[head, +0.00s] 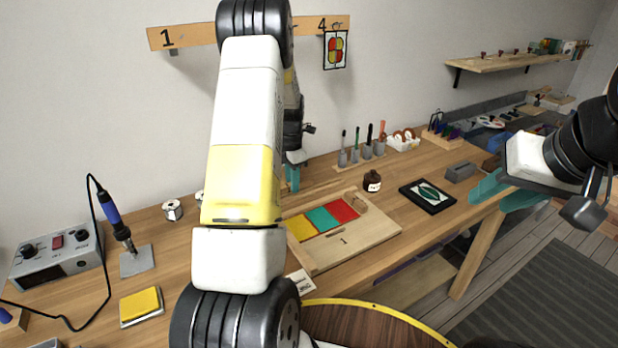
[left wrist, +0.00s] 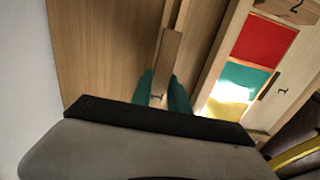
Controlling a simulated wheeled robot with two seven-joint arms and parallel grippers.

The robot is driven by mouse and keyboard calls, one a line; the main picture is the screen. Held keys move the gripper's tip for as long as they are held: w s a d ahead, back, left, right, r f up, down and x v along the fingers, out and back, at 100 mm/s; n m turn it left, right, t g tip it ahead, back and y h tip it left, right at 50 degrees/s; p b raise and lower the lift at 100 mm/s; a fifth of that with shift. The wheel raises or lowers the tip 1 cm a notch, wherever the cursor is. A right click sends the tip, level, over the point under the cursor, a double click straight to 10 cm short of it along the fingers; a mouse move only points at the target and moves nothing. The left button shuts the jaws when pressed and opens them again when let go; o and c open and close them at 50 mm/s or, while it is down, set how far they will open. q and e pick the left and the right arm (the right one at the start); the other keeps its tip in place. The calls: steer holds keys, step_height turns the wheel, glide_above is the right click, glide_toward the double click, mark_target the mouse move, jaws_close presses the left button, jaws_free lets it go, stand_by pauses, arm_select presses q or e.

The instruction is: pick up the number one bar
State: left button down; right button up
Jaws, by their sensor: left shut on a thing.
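My left gripper (head: 292,178) is at the back of the bench, behind the board with coloured panels, partly hidden by my own arm. In the left wrist view my left gripper (left wrist: 163,92) has its teal fingers shut on a narrow wooden bar (left wrist: 168,60). A small dark mark, too small to read surely, is on the bar's near end. Whether the bar is clear of the bench cannot be told. My right gripper (head: 505,191) is at the right, its teal fingers apart and empty, beyond the bench's front edge.
The wooden board (head: 375,236) marked 1 holds yellow, teal and red panels. A brown jar (head: 372,181), a framed leaf picture (head: 428,196) and tool holders stand behind and right. A soldering station (head: 57,253) and yellow sponge (head: 141,306) are at the left.

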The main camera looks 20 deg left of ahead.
arm_select(q)
steer(key=shift+r, duration=0.85)
steer(key=s+d, duration=0.7)
steer(key=s+d+r, duration=0.1)
steer(key=s+d, duration=0.3)
steer(key=shift+r, duration=0.1)
steer(key=shift+s+d+r, duration=0.15)
steer(key=shift+s+r, duration=0.05)
steer(key=shift+r, duration=0.1)
steer(key=shift+w, duration=0.1)
